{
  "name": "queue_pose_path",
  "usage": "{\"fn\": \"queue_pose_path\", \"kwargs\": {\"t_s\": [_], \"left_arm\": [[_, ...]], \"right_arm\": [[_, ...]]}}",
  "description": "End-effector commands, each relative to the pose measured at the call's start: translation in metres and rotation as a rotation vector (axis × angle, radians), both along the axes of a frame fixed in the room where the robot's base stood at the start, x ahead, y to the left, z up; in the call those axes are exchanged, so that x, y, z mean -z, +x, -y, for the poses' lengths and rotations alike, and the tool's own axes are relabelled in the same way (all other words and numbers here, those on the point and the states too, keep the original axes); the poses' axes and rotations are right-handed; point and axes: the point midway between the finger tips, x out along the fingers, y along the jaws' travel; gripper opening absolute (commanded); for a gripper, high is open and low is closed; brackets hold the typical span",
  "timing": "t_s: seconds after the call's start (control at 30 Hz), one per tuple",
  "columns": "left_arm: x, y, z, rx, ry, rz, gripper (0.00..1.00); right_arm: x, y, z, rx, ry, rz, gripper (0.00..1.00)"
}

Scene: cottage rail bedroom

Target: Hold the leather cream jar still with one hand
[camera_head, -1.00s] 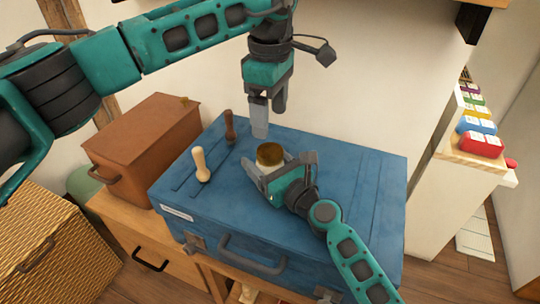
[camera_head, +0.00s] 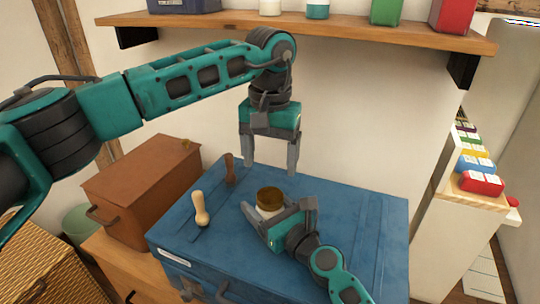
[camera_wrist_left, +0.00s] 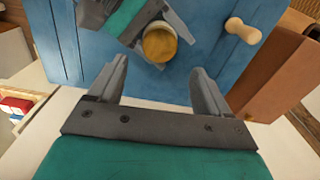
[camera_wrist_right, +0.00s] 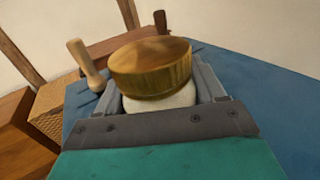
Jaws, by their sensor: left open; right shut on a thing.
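The leather cream jar (camera_head: 268,201) has a brown-gold lid and a pale body and stands on the blue suitcase (camera_head: 360,215). My right gripper (camera_head: 279,216) is shut on the jar's body from the front right. The right wrist view shows the lid (camera_wrist_right: 150,68) above the fingers, with the pale body (camera_wrist_right: 160,100) between them. My left gripper (camera_head: 269,168) is open and empty, above and behind the jar, fingers pointing down. In the left wrist view the jar lid (camera_wrist_left: 159,43) shows beyond the open fingers (camera_wrist_left: 158,85).
A pale wooden-handled tool (camera_head: 200,209) and a dark brown one (camera_head: 230,169) stand on the suitcase, left of the jar. A brown box (camera_head: 145,190) sits further left. A shelf (camera_head: 300,33) with containers crosses the wall above my left arm. The suitcase's right side is clear.

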Motion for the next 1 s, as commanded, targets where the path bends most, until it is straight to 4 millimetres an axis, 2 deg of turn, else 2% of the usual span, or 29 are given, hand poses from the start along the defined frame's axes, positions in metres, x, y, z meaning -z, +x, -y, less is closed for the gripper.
{"fn": "queue_pose_path", "kwargs": {"t_s": [0.17, 0.6, 0.8, 1.0], "left_arm": [[0.006, 0.0, 0.0, 0.055, 0.001, -0.002, 0.78], [0.068, 0.0, 0.0, 0.054, 0.001, -0.002, 0.78], [0.08, 0.0, 0.0, 0.054, -0.001, 0.0, 0.78], [0.08, 0.0, 0.0, 0.054, -0.001, 0.0, 0.78]], "right_arm": [[0.0, 0.0, 0.0, 0.0, -0.001, -0.001, 0.0], [0.0, 0.0, 0.0, 0.0, -0.001, -0.001, 0.0], [0.0, 0.0, 0.0, 0.0, -0.001, -0.001, 0.0], [0.0, 0.0, 0.0, 0.0, -0.001, -0.001, 0.0]]}}
